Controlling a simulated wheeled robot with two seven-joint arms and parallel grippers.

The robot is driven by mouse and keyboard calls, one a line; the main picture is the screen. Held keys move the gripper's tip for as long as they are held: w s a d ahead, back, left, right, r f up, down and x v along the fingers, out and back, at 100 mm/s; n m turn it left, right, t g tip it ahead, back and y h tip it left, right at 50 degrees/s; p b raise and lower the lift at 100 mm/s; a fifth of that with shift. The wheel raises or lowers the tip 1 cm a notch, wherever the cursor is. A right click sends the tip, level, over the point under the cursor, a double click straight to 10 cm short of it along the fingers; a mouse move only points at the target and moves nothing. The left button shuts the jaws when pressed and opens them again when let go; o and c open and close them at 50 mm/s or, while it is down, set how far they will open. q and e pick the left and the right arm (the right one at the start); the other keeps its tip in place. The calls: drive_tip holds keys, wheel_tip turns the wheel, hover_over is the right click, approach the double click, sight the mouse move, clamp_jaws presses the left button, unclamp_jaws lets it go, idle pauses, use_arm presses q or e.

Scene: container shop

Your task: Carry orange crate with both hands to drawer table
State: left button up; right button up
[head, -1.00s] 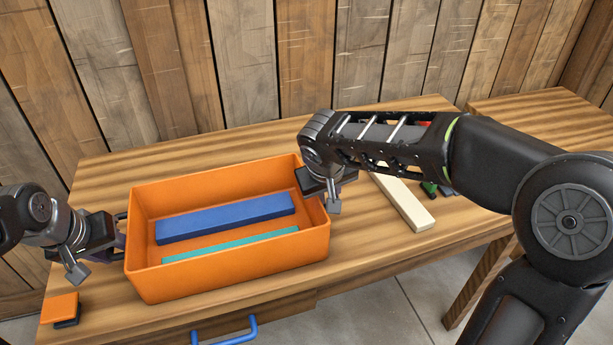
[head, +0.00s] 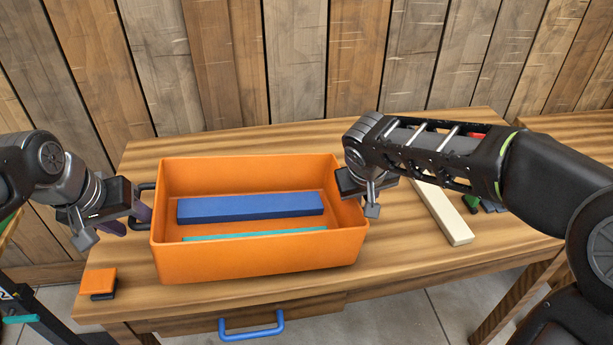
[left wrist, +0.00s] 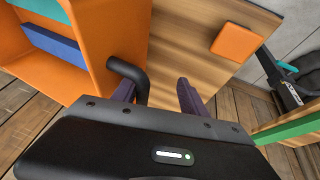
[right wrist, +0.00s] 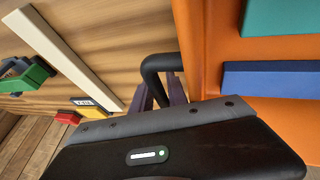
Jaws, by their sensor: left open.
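The orange crate (head: 260,255) is on the wooden table with the blue drawer handle (head: 251,328). A blue bar (head: 250,207) and a teal bar (head: 255,234) lie inside it. My left gripper (head: 128,222) is open at the crate's left side. In the left wrist view, the crate's black handle (left wrist: 128,72) reaches between its spread fingers, nearer one finger. My right gripper (head: 371,200) is at the crate's right side. In the right wrist view, its fingers are close together around the other black handle (right wrist: 157,66).
A cream bar (head: 442,212) lies right of the crate, with green and red pieces near it, partly behind my right arm. A small orange block (head: 99,281) lies at the table's front left. A plank wall stands behind. Another table (head: 575,126) is at the right.

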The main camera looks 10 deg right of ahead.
use_arm(q)
drive_tip(key=shift+d+r, duration=0.45)
drive_tip(key=shift+r, duration=0.15)
use_arm(e)
drive_tip(key=shift+f, duration=0.25)
drive_tip(key=shift+d, duration=0.1)
drive_tip(key=shift+c, duration=1.1)
drive_tip(key=o, duration=0.6)
drive_tip(key=shift+s+r, duration=0.2)
drive_tip(key=shift+r, duration=0.1)
use_arm(q)
drive_tip(key=shift+f, duration=0.15)
use_arm(e)
drive_tip(key=shift+o, duration=0.6)
drive_tip(key=v, duration=0.7)
drive_tip(key=shift+a+r, duration=0.35)
drive_tip(key=shift+a, duration=0.15)
drive_tip(key=shift+w, duration=0.1)
use_arm(q)
drive_tip(key=a, duration=0.6)
drive_tip(key=shift+a, duration=0.2)
use_arm(e)
drive_tip(key=shift+d+r, duration=0.2)
drive_tip(key=shift+d, duration=0.1)
use_arm(q)
drive_tip(key=shift+f, duration=0.1)
